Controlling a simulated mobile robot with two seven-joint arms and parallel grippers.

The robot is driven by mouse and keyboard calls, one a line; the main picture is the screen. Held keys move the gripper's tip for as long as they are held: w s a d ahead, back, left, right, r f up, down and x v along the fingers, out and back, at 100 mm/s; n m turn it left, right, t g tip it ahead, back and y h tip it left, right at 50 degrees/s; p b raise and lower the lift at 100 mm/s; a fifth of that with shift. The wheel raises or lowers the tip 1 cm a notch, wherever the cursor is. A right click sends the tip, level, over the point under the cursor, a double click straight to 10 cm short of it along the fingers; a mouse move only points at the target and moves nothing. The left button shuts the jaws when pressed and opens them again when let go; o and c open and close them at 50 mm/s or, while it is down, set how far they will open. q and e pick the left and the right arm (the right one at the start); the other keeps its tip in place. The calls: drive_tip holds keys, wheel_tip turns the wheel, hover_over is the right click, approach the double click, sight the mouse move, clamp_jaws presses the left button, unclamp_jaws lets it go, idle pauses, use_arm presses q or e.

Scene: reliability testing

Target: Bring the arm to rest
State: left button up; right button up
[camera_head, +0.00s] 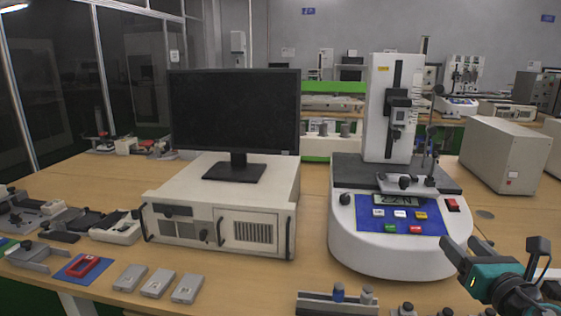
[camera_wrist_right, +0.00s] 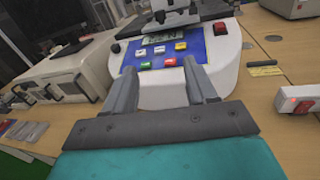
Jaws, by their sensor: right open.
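My right gripper (camera_head: 454,252) is at the lower right of the head view, in front of the right side of the test machine. In the right wrist view its two grey fingers (camera_wrist_right: 161,68) are spread apart with nothing between them. They point toward the front of the white test machine (camera_head: 395,250), whose display and coloured buttons (camera_wrist_right: 163,50) show beyond them. I cannot tell the exact gap to the machine, and no contact is visible. My left arm and gripper are not in view.
A monitor (camera_head: 235,112) stands on a beige computer case (camera_head: 225,200) left of the machine. Several grey blocks (camera_head: 158,283) and a red part on a blue pad (camera_head: 82,266) lie at the front left. A grey box (camera_head: 502,153) stands at the right.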

drive_tip(key=s+a+f+m+g+y+p, duration=0.1)
drive_tip(key=s+a+f+m+g, duration=0.25)
drive_tip(key=a+f+m, duration=0.45)
drive_tip(key=s+a+f+m+g+y, duration=0.15)
drive_tip(key=s+a+f+m, duration=0.3)
drive_tip(key=f+m, duration=0.5)
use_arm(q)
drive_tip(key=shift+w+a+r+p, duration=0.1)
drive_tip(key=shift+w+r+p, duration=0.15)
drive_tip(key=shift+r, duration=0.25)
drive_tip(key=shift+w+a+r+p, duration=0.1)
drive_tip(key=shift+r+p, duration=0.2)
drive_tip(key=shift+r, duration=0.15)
use_arm(e)
drive_tip(key=s+a+f+m+g, duration=0.2)
drive_tip(key=s+a+f+m, duration=0.6)
drive_tip(key=m, duration=0.6)
drive_tip(key=s, duration=0.2)
drive_tip(key=shift+s+a+f+m, duration=0.25)
drive_tip(key=shift+s+m, duration=0.1)
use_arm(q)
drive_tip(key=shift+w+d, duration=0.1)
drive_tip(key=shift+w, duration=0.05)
use_arm(e)
drive_tip(key=shift+c, duration=0.4)
